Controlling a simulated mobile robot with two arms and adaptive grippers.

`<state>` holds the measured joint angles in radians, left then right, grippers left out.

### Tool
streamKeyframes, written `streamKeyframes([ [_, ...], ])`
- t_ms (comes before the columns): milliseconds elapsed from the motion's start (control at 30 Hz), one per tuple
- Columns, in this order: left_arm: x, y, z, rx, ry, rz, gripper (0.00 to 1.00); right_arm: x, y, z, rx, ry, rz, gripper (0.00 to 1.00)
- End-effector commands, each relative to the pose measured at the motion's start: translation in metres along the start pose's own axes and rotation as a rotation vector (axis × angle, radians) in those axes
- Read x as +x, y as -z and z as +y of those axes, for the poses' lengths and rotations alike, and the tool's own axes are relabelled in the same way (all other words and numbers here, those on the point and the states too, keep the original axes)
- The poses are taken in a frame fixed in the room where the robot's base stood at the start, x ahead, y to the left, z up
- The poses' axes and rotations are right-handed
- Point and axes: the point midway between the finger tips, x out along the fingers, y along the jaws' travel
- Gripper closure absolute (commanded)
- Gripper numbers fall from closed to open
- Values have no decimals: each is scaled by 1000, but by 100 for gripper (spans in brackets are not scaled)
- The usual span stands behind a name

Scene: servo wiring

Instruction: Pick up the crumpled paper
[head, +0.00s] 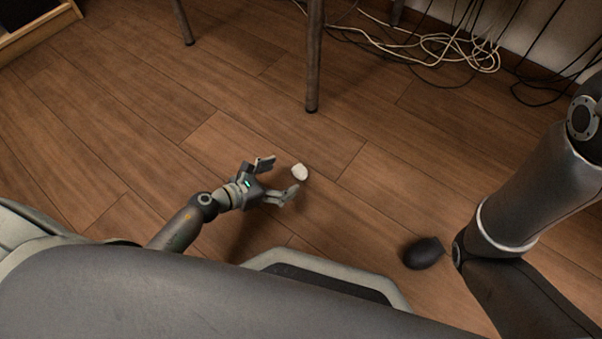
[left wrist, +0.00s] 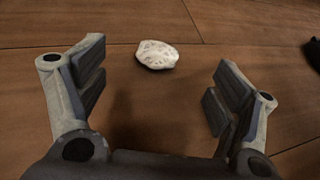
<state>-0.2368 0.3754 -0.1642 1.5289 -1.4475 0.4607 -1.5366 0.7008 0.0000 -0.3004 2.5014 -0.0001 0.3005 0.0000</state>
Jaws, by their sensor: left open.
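The crumpled paper (head: 300,172) is a small white wad on the wooden floor. In the head view it lies just beyond the fingertips of my left gripper (head: 279,178), which is open and empty. In the left wrist view the crumpled paper (left wrist: 157,54) shows ahead of the gap between the open fingers (left wrist: 158,90), a little left of centre and apart from both. My right gripper does not show; only parts of my right arm are at the right of the head view.
A dark rounded object (head: 422,253) is on the floor at the right, beside my right arm. A table leg (head: 314,60) stands beyond the paper. Tangled cables (head: 450,50) lie near the wall at the back right. The floor around the paper is clear.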

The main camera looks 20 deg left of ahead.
Motion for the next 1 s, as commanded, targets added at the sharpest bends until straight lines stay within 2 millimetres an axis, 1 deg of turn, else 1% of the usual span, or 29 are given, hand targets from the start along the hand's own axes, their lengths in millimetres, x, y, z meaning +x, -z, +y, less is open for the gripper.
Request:
streamKeyframes([
  [33, 6, 1, 0, -2, 0, -1, 14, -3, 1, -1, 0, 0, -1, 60],
  [167, 14, 1, 0, -1, 0, -1, 14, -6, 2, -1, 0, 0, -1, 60],
  [333, 38, 1, 1, -2, 0, -3, 14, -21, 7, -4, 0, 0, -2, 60],
  [400, 48, 0, 1, -2, 0, -3, 14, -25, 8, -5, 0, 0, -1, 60],
  [500, 58, -1, 1, -3, 0, -2, 14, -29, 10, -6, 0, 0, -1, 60],
  [600, 62, -2, 1, -4, 0, -1, 14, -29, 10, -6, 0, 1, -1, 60],
  [800, 62, -2, 1, -4, 0, 0, 14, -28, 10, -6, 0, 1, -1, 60],
  [1000, 62, -2, 1, -4, 0, 0, 40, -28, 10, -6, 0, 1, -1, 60],
])
